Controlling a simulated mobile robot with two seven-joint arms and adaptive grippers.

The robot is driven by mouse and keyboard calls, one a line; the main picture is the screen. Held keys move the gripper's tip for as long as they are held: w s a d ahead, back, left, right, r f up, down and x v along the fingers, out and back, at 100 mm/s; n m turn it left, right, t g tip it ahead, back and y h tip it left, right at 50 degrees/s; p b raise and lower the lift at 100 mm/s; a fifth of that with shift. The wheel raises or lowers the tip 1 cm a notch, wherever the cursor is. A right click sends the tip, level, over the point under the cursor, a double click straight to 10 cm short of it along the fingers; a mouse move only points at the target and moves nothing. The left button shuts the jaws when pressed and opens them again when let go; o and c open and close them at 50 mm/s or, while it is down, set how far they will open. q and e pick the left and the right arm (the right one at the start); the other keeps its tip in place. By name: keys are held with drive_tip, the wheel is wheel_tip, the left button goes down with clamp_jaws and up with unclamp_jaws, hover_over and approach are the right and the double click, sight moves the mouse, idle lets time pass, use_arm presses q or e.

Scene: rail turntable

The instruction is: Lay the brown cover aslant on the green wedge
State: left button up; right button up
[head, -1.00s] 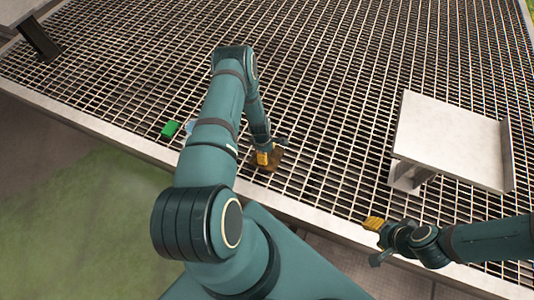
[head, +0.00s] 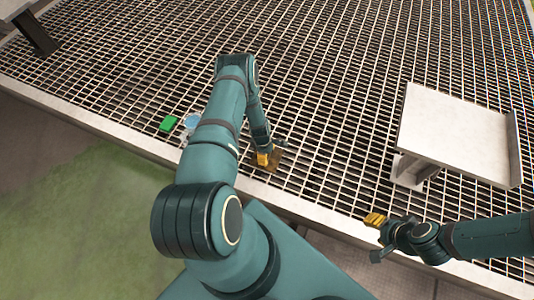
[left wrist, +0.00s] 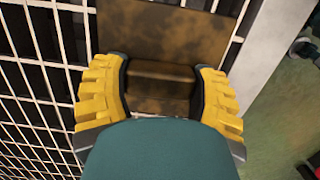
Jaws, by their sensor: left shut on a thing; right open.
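The brown cover (head: 274,160) is a flat mottled plate at the grating, partly hidden by my left gripper (head: 264,158). In the left wrist view the cover (left wrist: 165,38) has a raised brown block on it, and the yellow fingers of my left gripper (left wrist: 160,95) are shut on that block. Whether the cover touches the grating is hard to tell. The green wedge (head: 168,124) lies on the grating to the left of my left arm, apart from the cover. My right gripper (head: 375,219) is open and empty over the front edge.
A light blue round thing (head: 192,121) sits beside the green wedge, partly hidden by my left arm. A pale raised platform (head: 455,135) stands on the grating at right. The grating (head: 330,90) is otherwise mostly clear. Its pale front rim (head: 110,127) borders the floor.

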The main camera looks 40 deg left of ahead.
idle(0.3)
use_arm(q)
drive_tip(key=o, duration=1.4)
wheel_tip(320, 180, up, 12)
drive_tip(key=a, duration=0.1)
drive_tip(key=shift+s+a, duration=0.3)
